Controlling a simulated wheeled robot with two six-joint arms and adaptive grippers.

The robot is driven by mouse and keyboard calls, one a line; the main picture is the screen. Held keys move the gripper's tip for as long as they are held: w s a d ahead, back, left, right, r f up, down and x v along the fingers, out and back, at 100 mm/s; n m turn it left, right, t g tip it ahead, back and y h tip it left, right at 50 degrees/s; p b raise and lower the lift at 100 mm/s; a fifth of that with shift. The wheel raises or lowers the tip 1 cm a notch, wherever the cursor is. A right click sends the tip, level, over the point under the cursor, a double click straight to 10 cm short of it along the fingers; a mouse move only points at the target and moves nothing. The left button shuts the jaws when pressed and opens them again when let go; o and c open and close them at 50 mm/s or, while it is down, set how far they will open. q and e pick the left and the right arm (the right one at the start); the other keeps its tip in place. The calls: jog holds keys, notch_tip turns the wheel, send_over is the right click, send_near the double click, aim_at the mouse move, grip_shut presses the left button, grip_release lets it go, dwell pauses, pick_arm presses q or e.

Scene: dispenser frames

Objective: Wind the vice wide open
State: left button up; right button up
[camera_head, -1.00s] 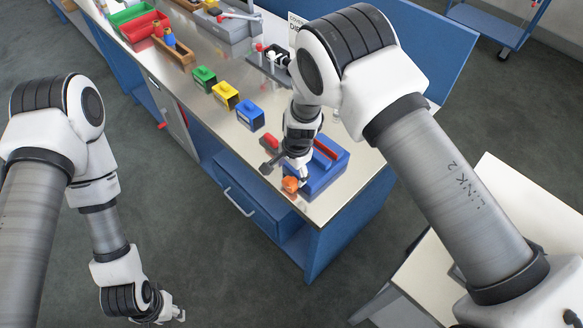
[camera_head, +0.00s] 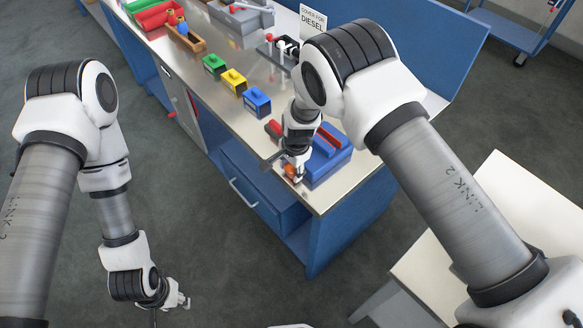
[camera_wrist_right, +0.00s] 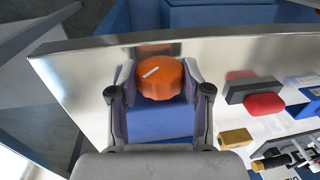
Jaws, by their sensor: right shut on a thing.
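The blue vice (camera_head: 335,160) stands at the near right corner of the bench, with a red strip along its top. Its orange knob (camera_head: 291,170) faces the bench's front edge. In the wrist view the knob (camera_wrist_right: 160,78) has a white mark slanting up to the right. My right gripper (camera_wrist_right: 158,92) has one finger on each side of the knob and is shut on it; part of the vice (camera_wrist_right: 160,122) shows between the fingers. The arm hides some of the vice in the head view. My left gripper (camera_head: 184,300) hangs over the floor, away from the bench; its fingers are too small to read.
Green (camera_head: 214,66), yellow (camera_head: 234,82) and blue (camera_head: 257,102) blocks stand in a row on the steel bench. Behind them are a wooden tray (camera_head: 185,40), a red bin (camera_head: 158,14) and a small lever device (camera_head: 275,52). A pale table (camera_head: 490,215) is at right.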

jog(key=shift+s+a+f, duration=0.1)
jog(key=shift+a, duration=0.05)
jog(key=shift+g, duration=0.4)
jog(key=shift+f+g+h, duration=0.2)
jog(key=shift+g+h, duration=0.3)
jog(key=g+b, duration=0.1)
jog(key=g+h+b, duration=0.1)
jog(key=b, duration=0.1)
jog(key=shift+w+a+f+h, duration=0.15)
jog(key=shift+w+f+h, duration=0.15)
jog(key=shift+r+b, duration=0.1)
jog(key=shift+b, duration=0.35)
jog(key=shift+r+g+h, duration=0.25)
jog(key=shift+g+h, duration=0.05)
jog(key=shift+g, duration=0.1)
jog(key=o, duration=1.2)
jog(key=shift+c, duration=0.2)
